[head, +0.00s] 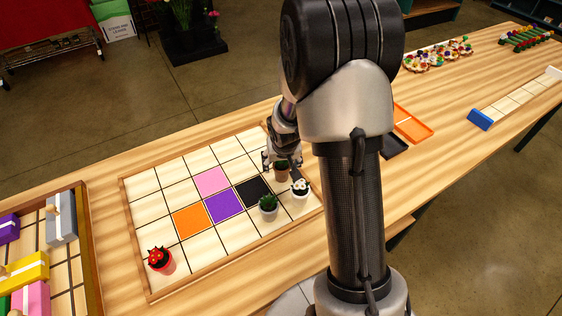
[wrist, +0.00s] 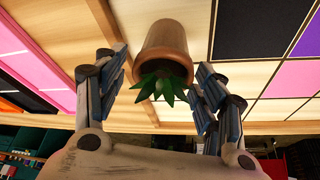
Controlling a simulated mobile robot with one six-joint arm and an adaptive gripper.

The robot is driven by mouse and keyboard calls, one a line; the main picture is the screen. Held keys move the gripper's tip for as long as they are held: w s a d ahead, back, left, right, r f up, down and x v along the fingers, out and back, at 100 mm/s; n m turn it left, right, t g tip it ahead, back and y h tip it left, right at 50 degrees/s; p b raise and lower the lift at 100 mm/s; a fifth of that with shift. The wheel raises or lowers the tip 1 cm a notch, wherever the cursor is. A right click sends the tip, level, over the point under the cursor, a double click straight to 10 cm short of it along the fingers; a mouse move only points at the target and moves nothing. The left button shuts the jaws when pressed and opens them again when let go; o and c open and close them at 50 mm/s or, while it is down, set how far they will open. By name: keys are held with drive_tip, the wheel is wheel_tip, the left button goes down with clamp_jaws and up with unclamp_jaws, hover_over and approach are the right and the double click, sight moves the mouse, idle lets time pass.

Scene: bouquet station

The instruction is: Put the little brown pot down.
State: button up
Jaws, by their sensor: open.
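The little brown pot (head: 282,171) with a green plant stands at the far right of the gridded board (head: 150,223). In the wrist view the brown pot (wrist: 165,42) shows upside down, its green leaves toward my gripper. My gripper (head: 279,158) is at the pot in the head view, partly hidden by my arm. In the wrist view the fingers of my gripper (wrist: 161,68) are spread, one on each side of the pot, with a visible gap on both sides.
A white pot with a black-and-white top (head: 299,188) stands close in front of the brown pot. A grey pot with a cactus (head: 268,207) is further left, and a red pot (head: 160,260) is at the near left. Orange (head: 413,124) and dark trays lie right of the board.

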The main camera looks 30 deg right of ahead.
drive_tip(key=s+a+r+n+p, duration=0.1)
drive_tip(key=s+a+r, duration=0.25)
drive_tip(key=r, duration=0.35)
drive_tip(key=s+a+r+p, duration=0.15)
drive_tip(key=s+r, duration=0.25)
drive_tip(key=r, duration=0.4)
drive_tip(key=s+a+r+n+p, duration=0.1)
drive_tip(key=s+a+r, duration=0.25)
drive_tip(key=r, duration=0.35)
drive_tip(key=s+a+r+n, duration=0.1)
drive_tip(key=s+a+r, duration=0.2)
drive_tip(key=s, duration=0.5)
drive_tip(key=s+a+r+n+y, duration=0.1)
drive_tip(key=s+a+r, duration=0.2)
drive_tip(key=s, duration=0.5)
drive_tip(key=shift+y, duration=0.3)
